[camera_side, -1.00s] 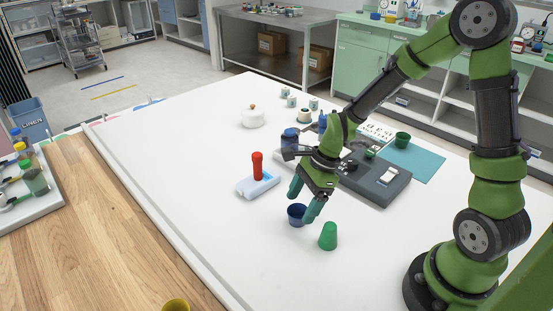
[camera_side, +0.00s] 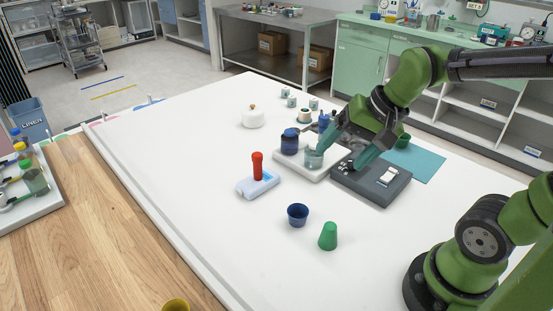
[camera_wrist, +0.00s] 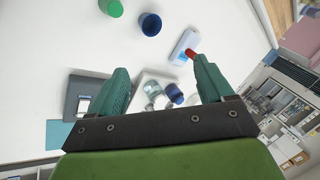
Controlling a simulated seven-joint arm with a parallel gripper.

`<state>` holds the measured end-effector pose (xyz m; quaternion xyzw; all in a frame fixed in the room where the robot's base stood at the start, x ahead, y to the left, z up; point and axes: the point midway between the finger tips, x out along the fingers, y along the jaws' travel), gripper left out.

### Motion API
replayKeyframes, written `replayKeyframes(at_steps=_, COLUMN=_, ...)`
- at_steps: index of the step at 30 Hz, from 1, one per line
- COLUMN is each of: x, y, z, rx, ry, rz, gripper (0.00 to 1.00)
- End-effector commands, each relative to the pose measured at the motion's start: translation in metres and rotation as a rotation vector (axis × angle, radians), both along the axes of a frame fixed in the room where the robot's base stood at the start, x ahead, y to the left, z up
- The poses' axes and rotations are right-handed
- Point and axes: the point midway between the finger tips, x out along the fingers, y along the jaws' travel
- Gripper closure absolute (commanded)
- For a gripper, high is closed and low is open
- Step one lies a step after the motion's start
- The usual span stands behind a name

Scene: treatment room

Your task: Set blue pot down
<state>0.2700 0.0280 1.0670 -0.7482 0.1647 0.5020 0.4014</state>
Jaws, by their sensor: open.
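The blue pot (camera_side: 298,214) stands upright on the white table, open side up, to the left of an upturned green cup (camera_side: 328,236). The pot also shows near the top of the wrist view (camera_wrist: 151,24), with the green cup (camera_wrist: 112,8) to its left. My gripper (camera_side: 335,152) is open and well away from the pot, near a pale tray and a grey device. In the wrist view the two fingers of my gripper (camera_wrist: 160,65) are wide apart with nothing held between them.
A dark blue jar (camera_side: 289,142) and a clear jar (camera_side: 313,157) stand on the pale tray (camera_side: 320,174) near my fingers. The grey device (camera_side: 378,190) is to the right.

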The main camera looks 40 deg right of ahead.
Motion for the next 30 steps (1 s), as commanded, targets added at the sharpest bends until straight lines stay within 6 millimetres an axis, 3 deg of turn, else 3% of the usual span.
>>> replayKeyframes(at_steps=3, x=-0.020, y=0.004, z=0.019, rx=-0.130, ry=-0.142, rz=0.228, gripper=0.20)
replayKeyframes(at_steps=9, x=-0.034, y=0.004, z=0.028, rx=-0.236, ry=-0.241, rz=0.401, gripper=0.20)
replayKeyframes(at_steps=30, x=-0.034, y=0.004, z=0.028, rx=-0.242, ry=-0.244, rz=0.410, gripper=0.20)
